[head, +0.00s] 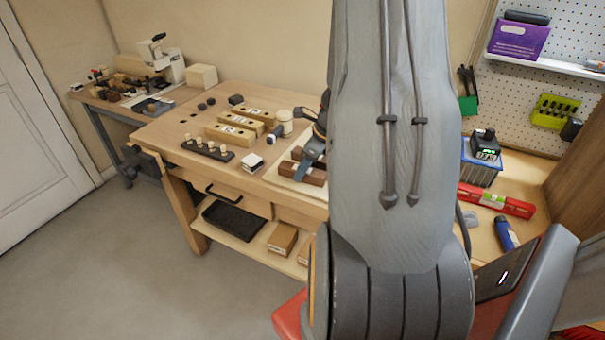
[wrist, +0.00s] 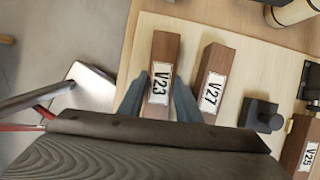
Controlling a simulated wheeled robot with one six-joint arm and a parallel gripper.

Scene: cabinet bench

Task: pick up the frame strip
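No part carries the name frame strip, so I cannot tell for sure which one it is. A brown wooden block labelled V23 (wrist: 163,62) lies on a pale board in the wrist view. My gripper (wrist: 159,80) has its two grey fingers on either side of this block, very close to its long edges. I cannot tell whether they touch it. A similar block labelled V27 (wrist: 212,82) lies just to the right, and a V25 block (wrist: 301,140) is at the lower right. In the head view my gripper (head: 312,150) is over the board, partly hidden by my arm.
The pale board (wrist: 244,60) lies on the wooden bench (head: 165,130). A dark knobbed fixture (wrist: 261,116) stands right of V27. Pale labelled blocks (head: 230,133) and a pegged strip (head: 208,151) are farther left.

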